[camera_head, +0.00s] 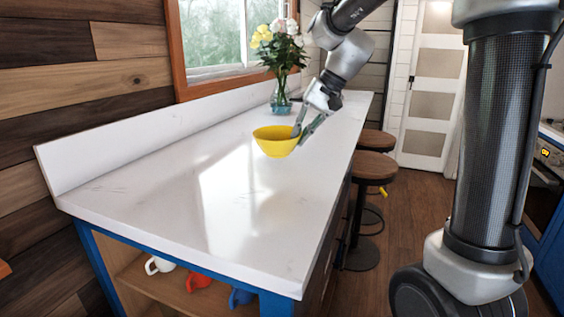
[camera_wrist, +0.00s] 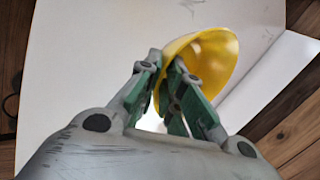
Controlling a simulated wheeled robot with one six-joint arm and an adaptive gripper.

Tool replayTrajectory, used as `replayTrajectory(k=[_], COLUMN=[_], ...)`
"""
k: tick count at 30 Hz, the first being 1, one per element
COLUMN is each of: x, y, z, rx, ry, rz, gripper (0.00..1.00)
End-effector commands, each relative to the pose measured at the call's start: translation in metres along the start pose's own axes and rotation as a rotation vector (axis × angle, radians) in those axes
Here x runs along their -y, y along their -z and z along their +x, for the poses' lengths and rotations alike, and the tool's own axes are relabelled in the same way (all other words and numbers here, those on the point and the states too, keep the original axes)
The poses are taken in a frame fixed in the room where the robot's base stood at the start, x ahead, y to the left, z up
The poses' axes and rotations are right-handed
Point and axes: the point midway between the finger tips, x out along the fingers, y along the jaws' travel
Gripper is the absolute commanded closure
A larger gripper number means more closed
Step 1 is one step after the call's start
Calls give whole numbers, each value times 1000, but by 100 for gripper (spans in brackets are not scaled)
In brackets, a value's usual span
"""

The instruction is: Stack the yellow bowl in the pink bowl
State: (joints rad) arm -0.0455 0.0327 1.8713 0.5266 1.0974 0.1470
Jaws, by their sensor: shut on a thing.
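The yellow bowl (camera_head: 274,142) is at my gripper (camera_head: 302,135) over the white counter in the head view. Its open side faces up, with a slight tilt. My gripper is shut on the bowl's right wall, with one finger inside and one outside. In the wrist view the yellow bowl (camera_wrist: 215,58) shows its rim between the green-padded fingers of my gripper (camera_wrist: 172,85). I cannot tell for sure whether the bowl's base touches the counter. No pink bowl shows in either view.
The white counter (camera_head: 170,190) is clear in front. A glass vase (camera_head: 280,98) with flowers stands behind the bowl by the window. Wooden stools (camera_head: 374,167) stand along the right side. A white mug (camera_head: 159,265), a red mug (camera_head: 198,282) and a blue mug (camera_head: 241,297) sit on the shelf below.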

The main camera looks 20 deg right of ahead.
Motion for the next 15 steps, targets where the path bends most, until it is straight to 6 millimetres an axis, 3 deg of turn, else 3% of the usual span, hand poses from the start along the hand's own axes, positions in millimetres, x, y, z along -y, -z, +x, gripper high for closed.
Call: replayTrajectory(k=[3,15], x=[-10,-32], y=[-1,-1], z=[18,58], rx=[1,1], ry=[-1,0], rz=[1,2], gripper=[100,100])
